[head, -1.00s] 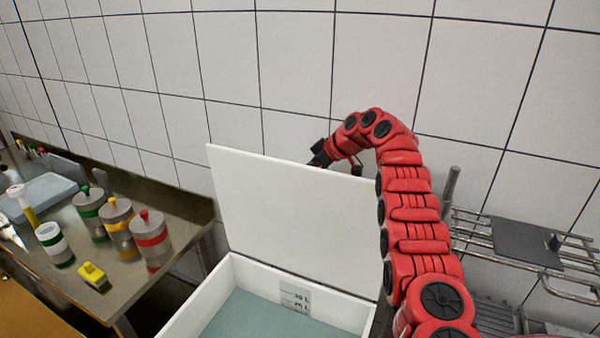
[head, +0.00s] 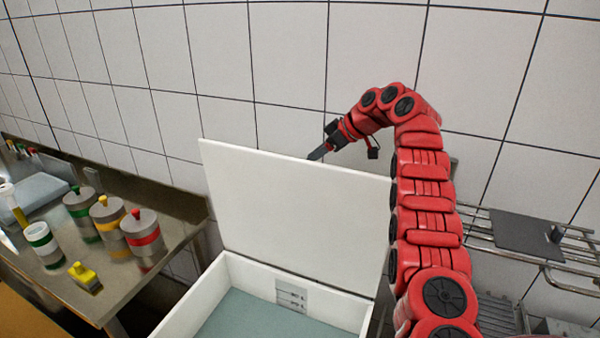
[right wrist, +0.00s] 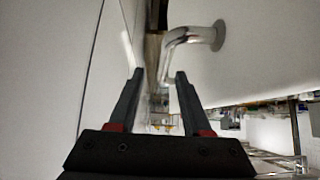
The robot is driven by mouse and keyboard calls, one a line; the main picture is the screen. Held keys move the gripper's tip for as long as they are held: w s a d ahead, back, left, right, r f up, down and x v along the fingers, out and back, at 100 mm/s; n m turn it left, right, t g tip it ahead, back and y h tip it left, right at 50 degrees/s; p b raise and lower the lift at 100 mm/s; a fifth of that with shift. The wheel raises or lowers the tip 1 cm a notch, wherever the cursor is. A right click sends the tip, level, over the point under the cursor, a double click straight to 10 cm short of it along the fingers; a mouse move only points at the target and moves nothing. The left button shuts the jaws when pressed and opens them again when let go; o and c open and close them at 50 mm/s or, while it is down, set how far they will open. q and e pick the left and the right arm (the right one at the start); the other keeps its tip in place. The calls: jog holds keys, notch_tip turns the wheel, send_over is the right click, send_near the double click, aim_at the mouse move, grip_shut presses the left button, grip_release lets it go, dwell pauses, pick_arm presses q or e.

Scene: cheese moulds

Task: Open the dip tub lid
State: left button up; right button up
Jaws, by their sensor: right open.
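The dip tub (head: 215,283) is a white box with grey-blue liquid inside, at the bottom middle of the head view. Its white lid (head: 290,215) stands raised, nearly upright, along the tub's far side. My right gripper (head: 318,153) is at the lid's top edge, on the wall side, and partly shows above it. My left gripper is not in view.
A steel table (head: 125,290) at left holds several banded containers and a yellow block (head: 85,277). A wire rack (head: 560,256) with a grey plate is at right. The tiled wall (head: 290,70) is close behind the lid.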

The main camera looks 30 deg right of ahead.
jog(key=v, duration=0.2)
jog(key=shift+s+d+r, duration=0.1)
jog(key=shift+s+r, duration=0.05)
jog(key=shift+r, duration=0.05)
jog(key=p+v, duration=0.2)
jog(key=v, duration=0.6)
jog(key=shift+s+r+p, duration=0.15)
jog(key=shift+s+p, duration=0.05)
jog(key=shift+p, duration=0.2)
jog(key=shift+d, duration=0.1)
